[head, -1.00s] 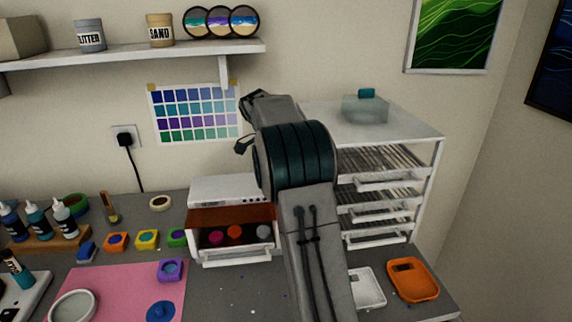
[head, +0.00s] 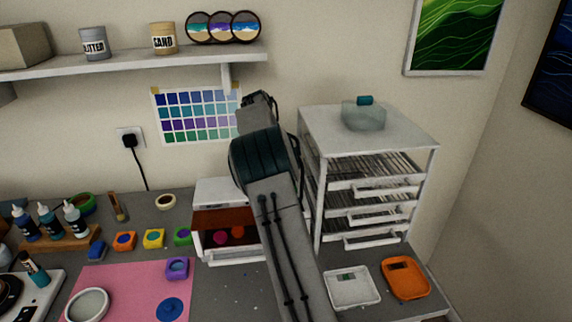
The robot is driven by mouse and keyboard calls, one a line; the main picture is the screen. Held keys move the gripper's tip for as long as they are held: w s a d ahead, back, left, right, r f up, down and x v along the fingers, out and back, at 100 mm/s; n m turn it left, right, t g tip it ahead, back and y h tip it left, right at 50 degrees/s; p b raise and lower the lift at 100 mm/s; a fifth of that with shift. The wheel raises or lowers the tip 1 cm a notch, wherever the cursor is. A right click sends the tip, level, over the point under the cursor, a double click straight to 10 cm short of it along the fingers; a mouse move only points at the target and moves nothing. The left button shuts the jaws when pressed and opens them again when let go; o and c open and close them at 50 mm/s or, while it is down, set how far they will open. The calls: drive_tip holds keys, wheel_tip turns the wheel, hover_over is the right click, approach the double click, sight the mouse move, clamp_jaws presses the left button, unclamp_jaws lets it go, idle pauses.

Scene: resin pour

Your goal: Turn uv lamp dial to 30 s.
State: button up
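The UV lamp (head: 211,190) is a white box on the bench against the back wall. Its front is open below a reddish-brown panel (head: 226,217), and several coloured discs, pink (head: 220,238) and orange (head: 236,232) among them, sit inside over a white front tray. My arm crosses in front of its right part. I see no dial; it may be behind my arm. My gripper is hidden behind my own arm links, so its fingers and its place relative to the lamp do not show.
A white drawer rack (head: 390,139) with a glass dish (head: 362,117) on top stands right. A white scale (head: 351,288) and an orange tray (head: 405,278) lie before it. A pink mat (head: 130,285), small colour pots and bottles fill the left. A shelf (head: 130,60) hangs above.

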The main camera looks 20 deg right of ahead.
idle(0.5)
drive_tip(key=o, duration=1)
drive_tip(key=shift+v, duration=3.7)
drive_tip(key=shift+d, duration=0.1)
